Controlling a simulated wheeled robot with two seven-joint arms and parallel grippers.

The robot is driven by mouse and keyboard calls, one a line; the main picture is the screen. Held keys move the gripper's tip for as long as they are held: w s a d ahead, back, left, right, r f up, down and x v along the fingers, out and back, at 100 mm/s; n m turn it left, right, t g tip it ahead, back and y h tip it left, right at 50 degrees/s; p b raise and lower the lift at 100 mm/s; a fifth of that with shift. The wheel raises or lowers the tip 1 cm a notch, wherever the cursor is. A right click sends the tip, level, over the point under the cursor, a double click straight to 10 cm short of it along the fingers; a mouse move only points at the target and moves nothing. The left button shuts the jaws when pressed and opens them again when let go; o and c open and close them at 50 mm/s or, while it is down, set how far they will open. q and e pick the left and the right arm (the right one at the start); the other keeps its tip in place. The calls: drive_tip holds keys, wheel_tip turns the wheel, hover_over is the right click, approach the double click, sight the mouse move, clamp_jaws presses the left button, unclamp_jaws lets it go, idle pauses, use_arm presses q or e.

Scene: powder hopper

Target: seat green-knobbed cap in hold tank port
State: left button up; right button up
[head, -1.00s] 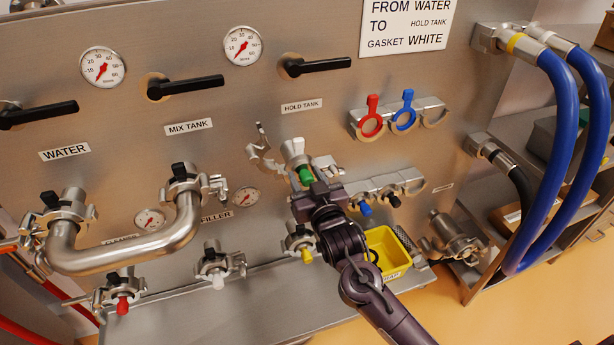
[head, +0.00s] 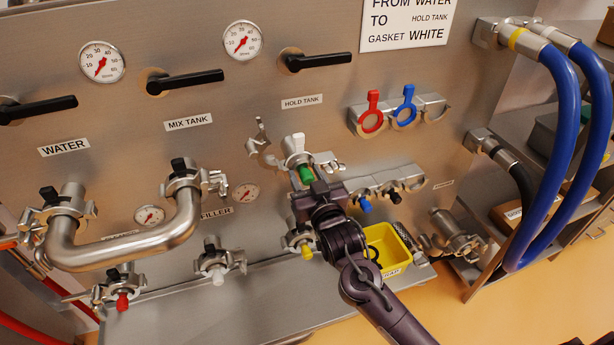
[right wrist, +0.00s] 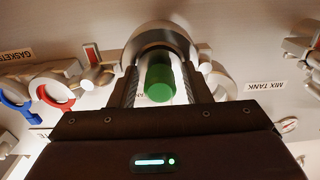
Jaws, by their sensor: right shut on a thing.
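The green-knobbed cap (head: 306,174) is at the hold tank port (head: 294,146), below the HOLD TANK label (head: 301,103). My right gripper (head: 314,186) is shut on the cap. In the right wrist view the green knob (right wrist: 159,80) sits between the two fingers, with the round metal port (right wrist: 163,42) right behind it. The contact between cap and port is hidden, so I cannot tell whether the cap is fully in. An open clamp (head: 262,146) hangs at the port's left side. My left gripper is not in view.
A bent metal pipe (head: 128,250) joins two ports at left. Red and blue gaskets (head: 370,122) hang on a rack at right. A yellow bin (head: 392,252) stands below right of the port. Yellow-, white- and red-knobbed caps (head: 217,275) line the lower panel.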

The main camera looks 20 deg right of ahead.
drive_tip(key=shift+f, duration=0.1)
drive_tip(key=o, duration=1.2)
drive_tip(key=shift+c, duration=0.2)
drive_tip(key=shift+s+f, duration=0.1)
drive_tip(key=shift+s, duration=0.05)
drive_tip(key=shift+s+f, duration=0.1)
drive_tip(key=shift+s, duration=0.2)
drive_tip(key=s+b, duration=0.2)
drive_tip(key=s, duration=0.5)
